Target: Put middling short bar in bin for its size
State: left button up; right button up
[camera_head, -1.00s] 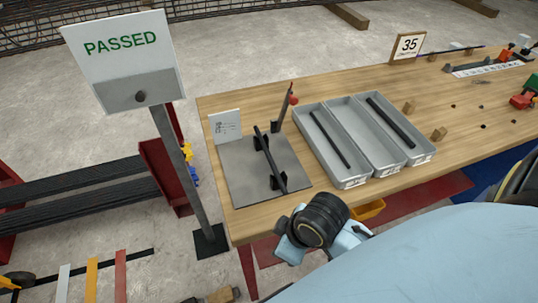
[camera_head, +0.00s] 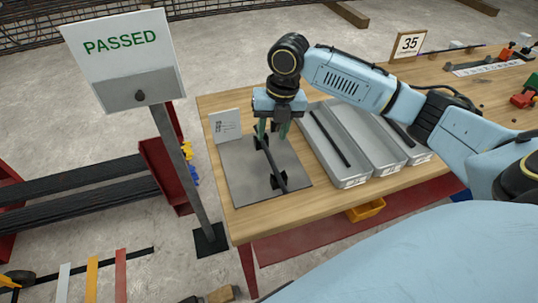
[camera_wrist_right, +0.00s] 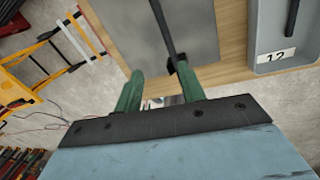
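A dark short bar (camera_head: 270,160) lies across two black holders on a grey plate (camera_head: 235,178). Its near part also shows in the wrist view (camera_wrist_right: 164,28). Three grey bins stand side by side: the left bin (camera_head: 349,182) holds a dark bar, the middle bin (camera_head: 388,168) looks empty, and the right bin (camera_head: 420,157) holds another bar, partly hidden by my arm. My left gripper is out of view.
A small white card (camera_head: 226,125) stands at the plate's far left corner. A "PASSED" sign (camera_head: 122,60) on a post stands left of the table. A "35" sign (camera_head: 408,44) is at the back. A bin in the wrist view bears a "12" label (camera_wrist_right: 275,56).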

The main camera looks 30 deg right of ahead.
aim_at(270, 154)
jog(key=w+d+r+n, duration=0.1)
jog(key=d+r+n, duration=0.1)
jog(key=d+r, duration=0.1)
jog(key=f, duration=0.4)
jog(key=a+f+b, duration=0.1)
jog(key=f, duration=0.3)
jog(key=w+a+f, duration=0.1)
jog(key=f, duration=0.3)
jog(key=shift+f, duration=0.4)
grip_shut()
jog(key=shift+w+r, duration=0.1)
